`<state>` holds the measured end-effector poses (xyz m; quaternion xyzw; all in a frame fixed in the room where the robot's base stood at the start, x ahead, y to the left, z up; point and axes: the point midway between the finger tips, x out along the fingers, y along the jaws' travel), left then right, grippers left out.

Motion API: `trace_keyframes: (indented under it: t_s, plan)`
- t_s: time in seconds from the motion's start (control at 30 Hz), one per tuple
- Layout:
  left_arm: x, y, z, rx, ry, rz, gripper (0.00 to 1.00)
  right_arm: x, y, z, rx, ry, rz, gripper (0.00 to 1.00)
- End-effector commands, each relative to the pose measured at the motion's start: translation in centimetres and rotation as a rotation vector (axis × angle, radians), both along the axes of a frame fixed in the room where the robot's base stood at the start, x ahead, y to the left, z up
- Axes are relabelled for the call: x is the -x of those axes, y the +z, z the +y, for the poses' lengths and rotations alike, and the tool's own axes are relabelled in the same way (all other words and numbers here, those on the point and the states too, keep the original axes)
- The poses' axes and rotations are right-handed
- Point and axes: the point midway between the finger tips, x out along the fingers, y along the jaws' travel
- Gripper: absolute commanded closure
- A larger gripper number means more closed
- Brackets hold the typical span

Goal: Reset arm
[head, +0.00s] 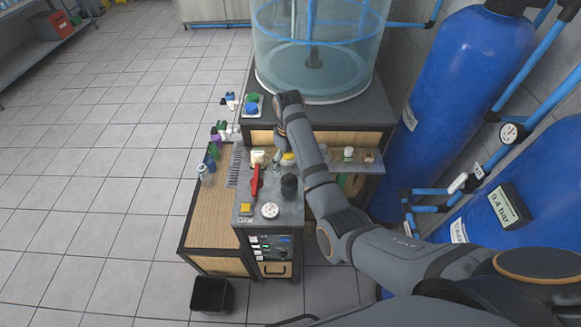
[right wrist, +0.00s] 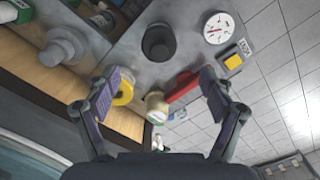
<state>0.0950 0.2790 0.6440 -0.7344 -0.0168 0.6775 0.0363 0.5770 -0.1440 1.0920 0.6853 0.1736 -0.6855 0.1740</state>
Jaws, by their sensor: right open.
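My right arm reaches in from the right of the head view, over the grey rack panel (head: 272,194). My right gripper (head: 279,148) is above the far part of the panel. In the right wrist view its two fingers (right wrist: 160,78) are spread wide with nothing held. A red lever (head: 256,182) with a cream valve body (head: 258,157) is beneath it; the red lever (right wrist: 184,87) and cream body (right wrist: 157,106) appear between the fingers in the wrist view. A yellow-ringed part (right wrist: 123,93) is beside the left finger there; contact cannot be told. My left gripper is not in view.
The panel carries a black knob (head: 289,185), a round gauge (head: 270,210) and a yellow button (head: 246,209). A clear tank (head: 320,45) stands behind. Blue cylinders (head: 455,85) stand right. A black bin (head: 211,295) is on the floor. The left floor is largely clear.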

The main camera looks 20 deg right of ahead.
Motion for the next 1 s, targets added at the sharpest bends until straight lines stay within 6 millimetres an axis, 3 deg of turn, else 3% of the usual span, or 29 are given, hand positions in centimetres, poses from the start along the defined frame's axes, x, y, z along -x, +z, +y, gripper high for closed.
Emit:
trace_keyframes:
  t_s: [0.1,0.2,0.37,0.47,0.6,0.67,0.8,1.0]
  plan:
    - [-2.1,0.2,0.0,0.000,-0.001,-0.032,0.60,0.0,0.0,0.0,0.000,0.000,0.000,0.18]
    - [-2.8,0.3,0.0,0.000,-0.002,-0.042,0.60,0.0,0.0,0.0,0.000,0.000,0.000,0.18]
    - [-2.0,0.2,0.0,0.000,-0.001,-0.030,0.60,0.2,-0.3,-0.2,0.000,-0.006,-0.001,0.18]
    - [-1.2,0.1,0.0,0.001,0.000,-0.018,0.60,1.9,-2.1,-1.5,0.001,-0.055,-0.017,0.18]
    - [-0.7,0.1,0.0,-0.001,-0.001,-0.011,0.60,7.6,-5.7,-5.4,0.015,-0.196,-0.086,0.18]
    - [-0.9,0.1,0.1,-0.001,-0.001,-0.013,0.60,10.4,-6.5,-6.9,0.024,-0.252,-0.124,0.18]
    - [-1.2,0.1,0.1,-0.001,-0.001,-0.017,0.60,15.4,-6.6,-8.8,0.034,-0.327,-0.191,0.18]
    - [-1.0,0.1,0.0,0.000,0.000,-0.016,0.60,20.4,-5.3,-9.8,0.034,-0.377,-0.258,0.18]
